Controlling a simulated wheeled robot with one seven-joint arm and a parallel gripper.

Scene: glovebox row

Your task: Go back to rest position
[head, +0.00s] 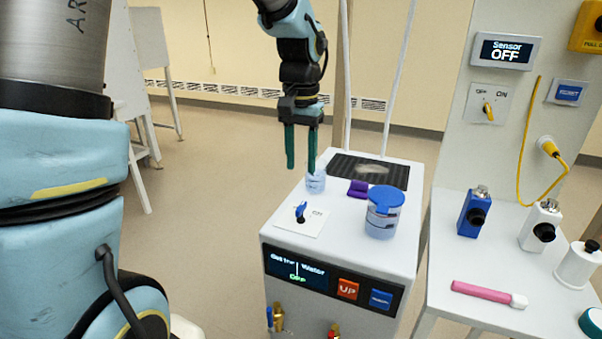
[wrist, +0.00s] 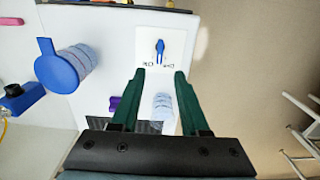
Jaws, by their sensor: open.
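My gripper (head: 302,150) points down with its two green fingers apart. In the head view it hangs above the back left of the white machine top. In the wrist view the two fingers (wrist: 160,75) have a gap between them with nothing held. A small clear cup with a bluish band (head: 316,181) stands on the machine top just below and behind the fingers. It also shows in the wrist view (wrist: 163,110), between and below the fingertips, apart from them.
The white machine (head: 345,225) has a blue switch (head: 300,211), a blue-lidded jar (head: 383,215), a purple block (head: 358,188) and a dark grille (head: 350,165). A side table at right holds a blue bottle (head: 474,212), white bottle (head: 540,225) and pink tube (head: 487,294). Floor left of the machine is clear.

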